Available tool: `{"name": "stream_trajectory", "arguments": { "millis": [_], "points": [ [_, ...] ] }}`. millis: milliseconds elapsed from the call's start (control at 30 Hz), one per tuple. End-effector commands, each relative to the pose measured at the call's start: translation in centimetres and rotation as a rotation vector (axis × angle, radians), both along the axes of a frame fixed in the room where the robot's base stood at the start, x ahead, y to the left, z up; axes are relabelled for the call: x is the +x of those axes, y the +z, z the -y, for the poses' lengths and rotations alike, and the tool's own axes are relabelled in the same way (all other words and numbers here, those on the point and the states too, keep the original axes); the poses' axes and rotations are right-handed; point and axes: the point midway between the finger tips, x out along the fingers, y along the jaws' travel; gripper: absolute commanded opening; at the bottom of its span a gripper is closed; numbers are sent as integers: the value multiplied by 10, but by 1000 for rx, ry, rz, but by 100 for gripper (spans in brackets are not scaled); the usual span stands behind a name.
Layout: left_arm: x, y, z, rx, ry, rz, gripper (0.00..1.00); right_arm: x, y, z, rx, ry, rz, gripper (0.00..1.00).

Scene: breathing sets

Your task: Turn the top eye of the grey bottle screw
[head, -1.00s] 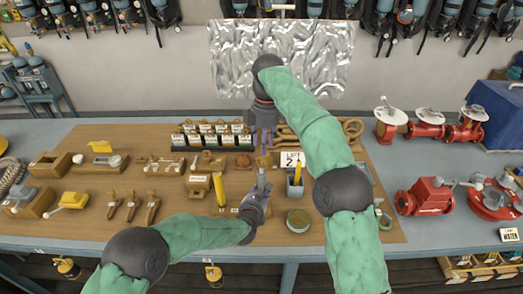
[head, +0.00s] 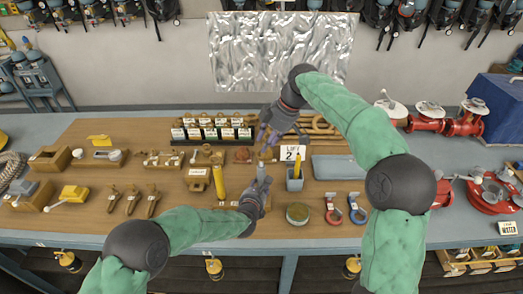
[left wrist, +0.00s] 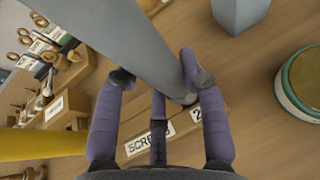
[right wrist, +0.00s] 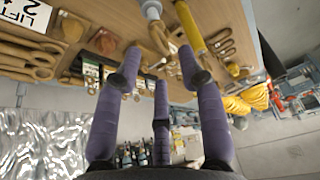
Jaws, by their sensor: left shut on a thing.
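The grey bottle screw (head: 261,171) stands upright at the middle of the bench. In the left wrist view its grey body (left wrist: 120,35) runs between my left fingers, above a wooden base labelled SCREW 2 (left wrist: 150,145). My left gripper (head: 257,184) is shut on that body from the front. My right gripper (head: 264,133) is open and empty, just above and behind the screw. In the right wrist view the brass top eye (right wrist: 160,38) and part of the grey body (right wrist: 152,10) show beyond the open fingers, apart from them. The screw's lower end is partly hidden.
A yellow bar (head: 219,183) stands close left of the screw. A LIFT 2 sign (head: 292,153) and a grey pot (head: 295,180) stand close right. A round tin (head: 298,213) and two shackles (head: 345,209) lie nearer the front right.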

Motion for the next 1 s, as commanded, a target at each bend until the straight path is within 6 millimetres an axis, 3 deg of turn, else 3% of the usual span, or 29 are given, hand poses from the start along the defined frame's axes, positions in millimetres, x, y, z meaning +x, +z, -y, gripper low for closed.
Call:
{"name": "stream_trajectory", "arguments": {
  "millis": [100,300,700,867,1000],
  "points": [
    [-1,-1,0,0,0,-2,0,1,-19,-8,-1,2,-3,40],
    [-1,-1,0,0,0,-2,0,3,-39,-16,-1,1,0,40],
    [-1,-1,0,1,0,-3,0,3,-45,-19,-1,1,0,40],
    [-1,-1,0,1,0,-3,0,3,-45,-19,0,1,0,0],
    [-1,-2,0,1,0,-3,0,3,-45,-19,-1,1,0,0]
  ]
}}
